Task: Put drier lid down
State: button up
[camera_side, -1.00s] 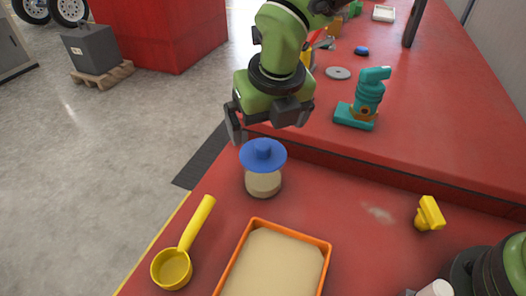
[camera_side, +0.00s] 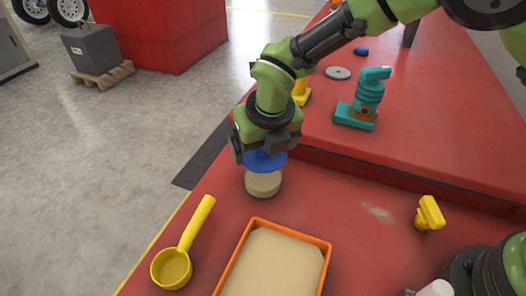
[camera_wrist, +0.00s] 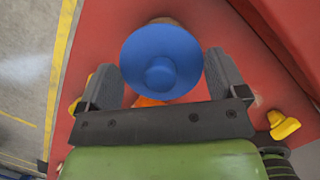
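The blue lid (camera_side: 264,161) is a round disc with a knob, and it sits on top of a tan round container (camera_side: 263,184) on the red table. My gripper (camera_side: 262,153) is right above the lid and hides its knob in the side view. In the wrist view the lid (camera_wrist: 161,62) lies just ahead of and between the two fingers of my gripper (camera_wrist: 165,82). The fingers are spread apart on either side of the lid's knob, and none is seen pressing on it.
An orange tray (camera_side: 326,262) of tan material stands at the front, with a yellow scoop (camera_side: 173,266) to its left. A yellow part (camera_side: 429,214) lies to the right. A teal device (camera_side: 364,98) stands on the raised red surface behind. The table between tray and yellow part is clear.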

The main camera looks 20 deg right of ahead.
jog(key=shift+c, duration=0.3)
notch_tip(320, 180, up, 10)
jog(key=s+d+f+m+g+h, duration=0.1)
jog(key=s+d+f+m+h, duration=0.1)
jog(key=s+d+f+m, duration=0.55)
jog(key=m+g+h, duration=0.1)
jog(key=m+g, duration=0.1)
jog(key=m, duration=0.9)
send_over(344, 208)
jog(key=shift+n, duration=0.25)
jog(key=f, duration=0.5)
jog(key=shift+a+f, duration=0.3)
jog(key=shift+a, duration=0.1)
jog(key=shift+f, duration=2.3)
jog(key=shift+f, duration=0.15)
jog(key=o, duration=0.7)
jog(key=shift+c, duration=0.2)
